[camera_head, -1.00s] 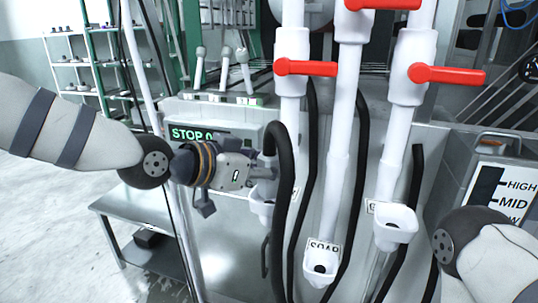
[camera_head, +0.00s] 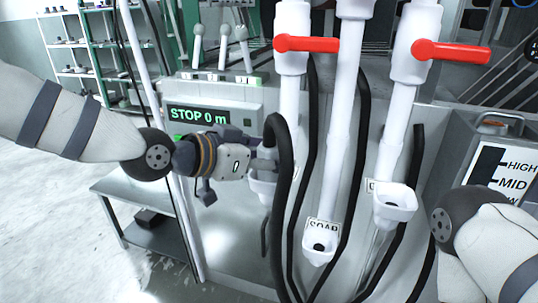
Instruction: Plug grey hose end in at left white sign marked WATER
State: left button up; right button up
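My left gripper (camera_head: 263,164) comes in from the left and appears shut on the upper end of a dark hose (camera_head: 283,200). The hose arches over just right of the fingers and hangs down in front of the pipes. The hose tip is hidden by the fingers. The left white socket (camera_head: 262,187) is directly below and behind the fingers; I cannot tell whether the tip touches it. Its sign is covered, so WATER is not readable. My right gripper is out of view; only part of my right arm shows at lower right.
A middle white socket (camera_head: 320,246) marked SOAP and a right white socket (camera_head: 394,205) stand beside it, with other dark hoses behind. Red valve handles (camera_head: 307,44) stick out above. A STOP 0 m display (camera_head: 198,115) and a low grey table (camera_head: 150,215) are at left.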

pick_arm(q)
jog(key=v, duration=1.1)
jog(key=s+a+f+n+g+y, duration=0.15)
jog(key=s+f, duration=0.35)
jog(key=f, duration=0.5)
jog(key=s+a+f+n+g+y, duration=0.1)
jog(key=s+f+n+g+y, duration=0.15)
jog(key=s+f, duration=0.45)
jog(key=s+a+f+n+g+y, duration=0.1)
jog(key=s+a+f+n+g, duration=0.2)
jog(key=f, duration=0.9)
jog(key=s+a+f+n+g+y, duration=0.1)
jog(key=s+a+f, duration=0.2)
jog(key=s, duration=0.5)
jog(key=s+a+f+n+g+y, duration=0.1)
jog(key=s+a+f+g+y, duration=0.1)
jog(key=s, duration=0.6)
jog(key=s+a+f+n+g+y, duration=0.1)
jog(key=s+a+f, duration=0.3)
jog(key=s, duration=0.4)
jog(key=shift+s+f+g+y+p, duration=0.15)
jog(key=shift+f+g+y+p, duration=0.15)
jog(key=shift+f+y, duration=0.25)
jog(key=shift+a+r, duration=0.1)
